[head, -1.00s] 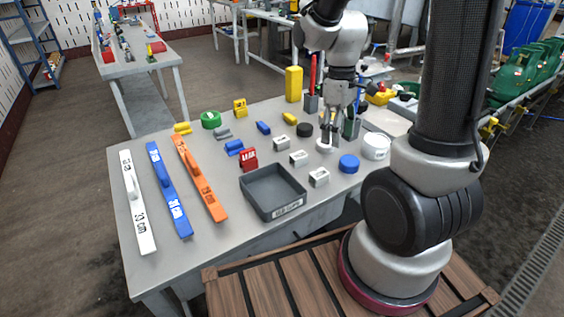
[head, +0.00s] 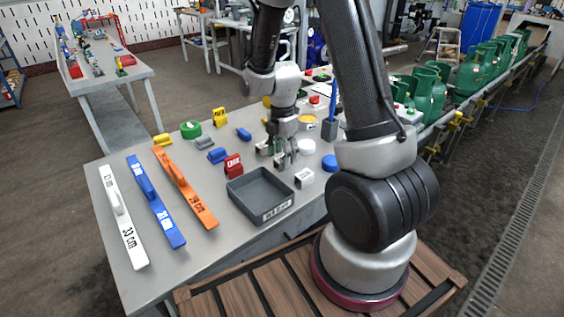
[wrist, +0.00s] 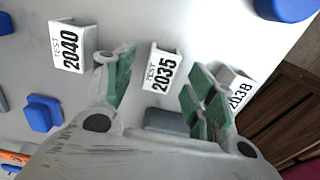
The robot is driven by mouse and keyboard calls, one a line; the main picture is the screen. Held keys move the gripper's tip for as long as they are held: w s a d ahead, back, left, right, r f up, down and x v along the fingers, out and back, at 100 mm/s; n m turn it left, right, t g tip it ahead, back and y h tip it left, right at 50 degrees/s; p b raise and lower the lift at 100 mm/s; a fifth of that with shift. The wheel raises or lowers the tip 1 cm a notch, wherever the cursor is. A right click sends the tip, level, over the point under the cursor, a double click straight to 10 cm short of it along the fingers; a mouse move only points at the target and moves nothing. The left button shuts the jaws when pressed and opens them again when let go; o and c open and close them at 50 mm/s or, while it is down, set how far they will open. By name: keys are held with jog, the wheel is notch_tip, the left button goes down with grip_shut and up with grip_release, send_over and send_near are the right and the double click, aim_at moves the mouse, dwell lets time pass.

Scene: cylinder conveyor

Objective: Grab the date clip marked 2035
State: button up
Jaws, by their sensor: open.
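The white date clip marked TEST 2035 (wrist: 163,68) lies on the table. In the wrist view it sits in the gap between the fingers, ahead of the tips. My gripper (wrist: 158,82) is open and empty, with green pads. In the head view my gripper (head: 280,160) is low over the table behind the grey tray, and it hides the 2035 clip there. The clip marked 2040 (wrist: 72,47) lies to the left. The clip marked 2038 (wrist: 236,90) lies to the right, partly behind the right finger; it also shows in the head view (head: 304,179).
A grey tray (head: 234,186) stands near the table's front edge. A red clip (head: 234,165) stands left. Three long handled bars, including an orange one (head: 200,205), lie farther left.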

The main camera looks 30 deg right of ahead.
notch_tip(320, 180, down, 2)
jog(key=shift+f, duration=0.2)
jog(key=c, duration=0.9)
